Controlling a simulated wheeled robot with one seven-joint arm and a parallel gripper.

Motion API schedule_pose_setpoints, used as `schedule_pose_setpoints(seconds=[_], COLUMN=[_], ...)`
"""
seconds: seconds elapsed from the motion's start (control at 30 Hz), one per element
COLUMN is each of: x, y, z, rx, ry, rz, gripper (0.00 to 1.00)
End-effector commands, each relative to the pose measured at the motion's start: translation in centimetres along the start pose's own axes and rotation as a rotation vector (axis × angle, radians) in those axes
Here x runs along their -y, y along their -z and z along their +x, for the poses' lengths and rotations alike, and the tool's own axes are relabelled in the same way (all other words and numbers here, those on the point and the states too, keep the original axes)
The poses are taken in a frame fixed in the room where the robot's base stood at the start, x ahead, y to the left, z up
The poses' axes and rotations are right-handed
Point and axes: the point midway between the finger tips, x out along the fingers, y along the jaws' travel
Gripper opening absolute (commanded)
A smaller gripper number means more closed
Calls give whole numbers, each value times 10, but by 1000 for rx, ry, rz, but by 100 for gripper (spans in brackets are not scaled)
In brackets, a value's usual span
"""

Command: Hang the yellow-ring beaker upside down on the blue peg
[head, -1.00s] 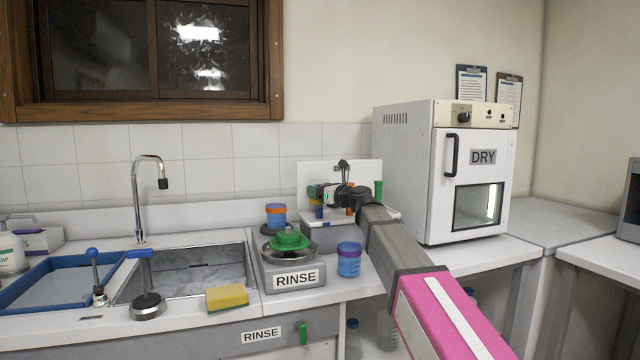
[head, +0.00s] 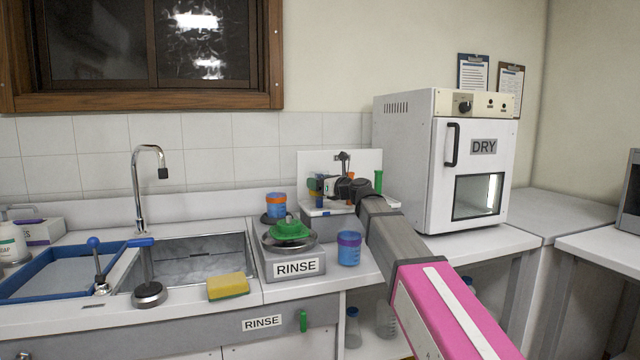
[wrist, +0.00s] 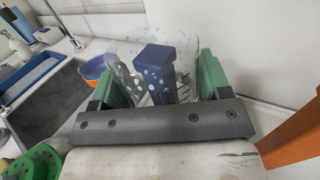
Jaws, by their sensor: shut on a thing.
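My gripper (wrist: 155,85) is shut on a clear, see-through beaker (wrist: 185,45) with droplets on it, between its two green fingers. The dark blue peg (wrist: 155,62) shows through or beside the glass, between the fingers. I cannot tell whether the beaker is around the peg or in front of it. Its yellow ring is not clearly visible. In the head view my gripper (head: 328,187) is at the drying rack (head: 316,163), and the beaker is too small to make out there.
An orange peg (wrist: 295,130) is close on the right in the wrist view; a green peg (head: 378,181) stands at the rack's right. The oven (head: 420,180) is right of the rack.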

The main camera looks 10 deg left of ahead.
Motion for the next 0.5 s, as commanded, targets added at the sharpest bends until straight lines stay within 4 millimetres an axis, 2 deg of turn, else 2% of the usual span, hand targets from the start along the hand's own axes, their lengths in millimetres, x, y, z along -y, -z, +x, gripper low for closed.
schedule_pose_setpoints(seconds=[0.5], x=[0], y=[6], z=[0], rx=[1], ry=[0], rz=[1], gripper=[47])
